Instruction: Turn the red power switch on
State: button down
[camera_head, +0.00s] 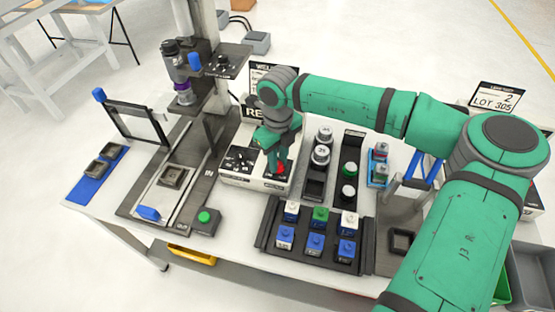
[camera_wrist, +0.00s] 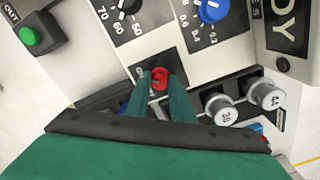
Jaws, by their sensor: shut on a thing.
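The red power switch (camera_wrist: 160,79) sits on a dark plate on the front of a white control box (camera_wrist: 200,55). In the wrist view my gripper (camera_wrist: 159,84) has its two green fingers closed around the switch, one on each side. In the head view my gripper (camera_head: 277,164) reaches down to the front right corner of the white box (camera_head: 256,188), with a little red showing at the fingertips. The on and off marks near the switch are mostly hidden by the fingers, so its position cannot be told.
A blue knob (camera_wrist: 212,10) is on the same box. Weights marked 36 (camera_wrist: 222,112) and 44 (camera_wrist: 268,95) stand beside it. A black tray (camera_head: 268,238) with several blocks lies in front. A green button box (camera_head: 206,219) is at the left.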

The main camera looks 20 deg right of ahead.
jog(key=shift+w+m, duration=0.1)
jog(key=shift+m, duration=0.5)
jog(key=c, duration=1.5)
grip_release()
jog(key=shift+c, duration=0.2)
jog(key=shift+r, duration=0.1)
notch_tip(320, 180, up, 11)
jog(key=shift+f, duration=0.2)
